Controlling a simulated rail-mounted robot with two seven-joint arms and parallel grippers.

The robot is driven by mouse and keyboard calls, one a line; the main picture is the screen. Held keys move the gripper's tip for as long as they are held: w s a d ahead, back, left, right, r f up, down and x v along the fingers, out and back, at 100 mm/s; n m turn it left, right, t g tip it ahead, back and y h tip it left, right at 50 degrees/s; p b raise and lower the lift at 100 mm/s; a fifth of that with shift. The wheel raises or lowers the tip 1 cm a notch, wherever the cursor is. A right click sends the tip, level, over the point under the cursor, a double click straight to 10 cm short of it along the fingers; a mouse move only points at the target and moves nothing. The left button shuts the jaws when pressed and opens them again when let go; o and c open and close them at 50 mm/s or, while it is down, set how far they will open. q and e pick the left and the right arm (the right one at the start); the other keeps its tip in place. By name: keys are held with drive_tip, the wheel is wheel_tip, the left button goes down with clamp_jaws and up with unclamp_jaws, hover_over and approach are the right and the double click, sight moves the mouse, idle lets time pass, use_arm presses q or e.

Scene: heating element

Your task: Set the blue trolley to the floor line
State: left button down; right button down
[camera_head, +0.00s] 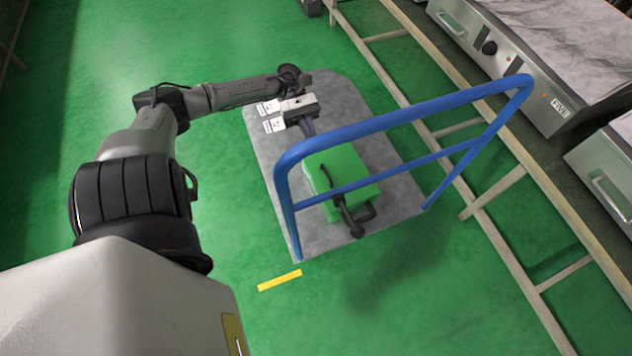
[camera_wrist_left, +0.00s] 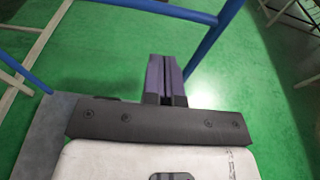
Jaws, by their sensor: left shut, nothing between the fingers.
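The blue trolley has a blue tubular handle (camera_head: 405,116) and a grey flat deck (camera_head: 262,137). Its near deck end lies just beyond a short yellow floor line (camera_head: 280,281), with green floor between them. My right gripper is not in view.
A green box (camera_head: 340,168) sits on the deck, with a dark handle-like piece (camera_head: 347,215) at its near side. A long bench frame (camera_head: 500,150) with grey appliances (camera_head: 530,75) runs along the right. Green floor is open at the left and below the trolley.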

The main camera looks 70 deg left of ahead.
use_arm(q)
drive_tip(key=d+f+b, duration=0.1)
drive_tip(key=d+f, duration=0.2)
drive_tip(key=d, duration=1)
drive_tip(key=shift+s+d, duration=0.2)
drive_tip(key=shift+d, duration=0.05)
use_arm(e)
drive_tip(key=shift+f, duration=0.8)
